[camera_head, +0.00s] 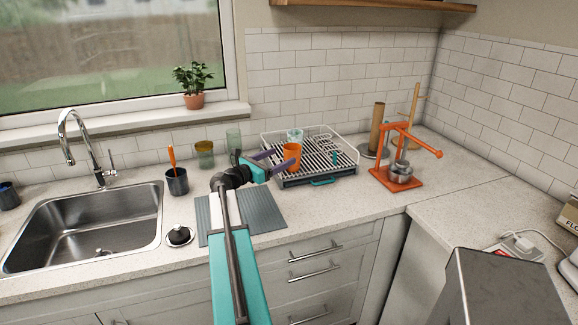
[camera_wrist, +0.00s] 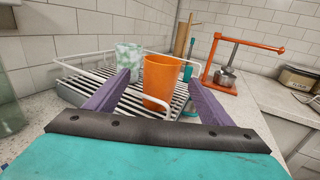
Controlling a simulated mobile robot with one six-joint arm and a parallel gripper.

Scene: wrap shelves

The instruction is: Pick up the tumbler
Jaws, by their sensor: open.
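An orange tumbler (camera_head: 292,152) stands upright on the striped dish rack (camera_head: 318,174); it also shows in the wrist view (camera_wrist: 162,74). My gripper (camera_wrist: 158,77) is open, its two purple fingers spread to the left and right of the orange tumbler. A gap shows on each side, so neither finger appears to touch it. I cannot tell how deep the tumbler sits between the fingertips. A pale green-white marbled cup (camera_wrist: 129,57) stands behind and left of it on the rack, and is partly hidden in the head view (camera_head: 295,134).
A white wire rail (camera_wrist: 92,58) edges the rack. An orange press (camera_head: 397,183) stands to the right. A green glass (camera_head: 233,140) and an amber jar (camera_head: 204,153) stand to the left by the wall. A dark cup (camera_head: 177,182) with an orange-handled utensil stands by the sink (camera_head: 84,229).

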